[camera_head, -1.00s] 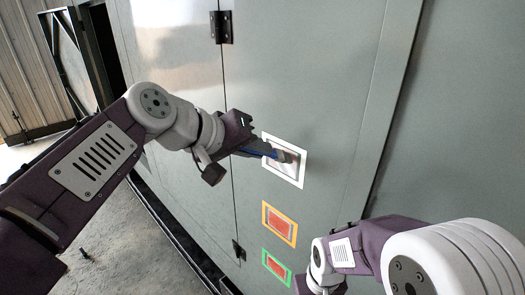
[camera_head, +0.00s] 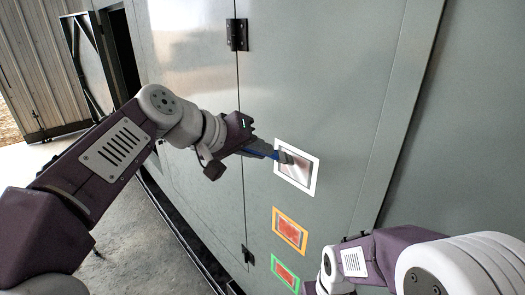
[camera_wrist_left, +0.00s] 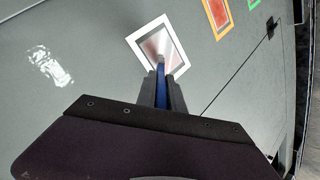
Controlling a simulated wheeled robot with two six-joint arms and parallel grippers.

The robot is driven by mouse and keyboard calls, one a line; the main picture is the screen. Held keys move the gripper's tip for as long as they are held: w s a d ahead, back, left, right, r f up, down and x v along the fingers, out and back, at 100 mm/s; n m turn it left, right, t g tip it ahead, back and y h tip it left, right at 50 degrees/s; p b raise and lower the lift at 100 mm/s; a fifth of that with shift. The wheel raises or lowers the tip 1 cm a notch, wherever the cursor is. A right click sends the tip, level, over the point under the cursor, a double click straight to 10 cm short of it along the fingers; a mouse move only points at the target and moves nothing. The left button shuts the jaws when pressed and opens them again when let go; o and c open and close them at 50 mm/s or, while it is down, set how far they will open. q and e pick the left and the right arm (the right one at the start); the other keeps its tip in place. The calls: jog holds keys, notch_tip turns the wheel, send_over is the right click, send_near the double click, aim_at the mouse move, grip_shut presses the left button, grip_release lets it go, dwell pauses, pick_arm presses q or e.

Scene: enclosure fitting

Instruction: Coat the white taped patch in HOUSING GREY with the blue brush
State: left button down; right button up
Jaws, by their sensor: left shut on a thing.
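The white taped patch (camera_head: 316,178) is a tilted white frame on the grey enclosure wall. Inside it the surface is partly grey and partly reddish; the patch also shows in the left wrist view (camera_wrist_left: 136,40). My left gripper (camera_head: 250,146) is shut on the blue brush (camera_head: 262,152). The brush's grey head lies over the upper left part of the patch; whether it touches is hard to tell. In the left wrist view the blue handle (camera_wrist_left: 161,90) runs between the fingers. My right gripper (camera_head: 309,288) is partly cut off at the bottom edge, its jaws unclear.
An orange-taped red patch (camera_head: 290,231) and a green-taped red patch (camera_head: 285,274) sit below on the same wall. Hinges (camera_head: 237,35) line the door seam at left. My right arm covers the lower right.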

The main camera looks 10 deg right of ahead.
pick_arm(q)
jog(key=shift+w+a, duration=0.35)
jog(key=shift+w, duration=0.1)
jog(key=w+a+p, duration=0.1)
jog(key=w+a, duration=0.1)
jog(key=shift+w, duration=0.4)
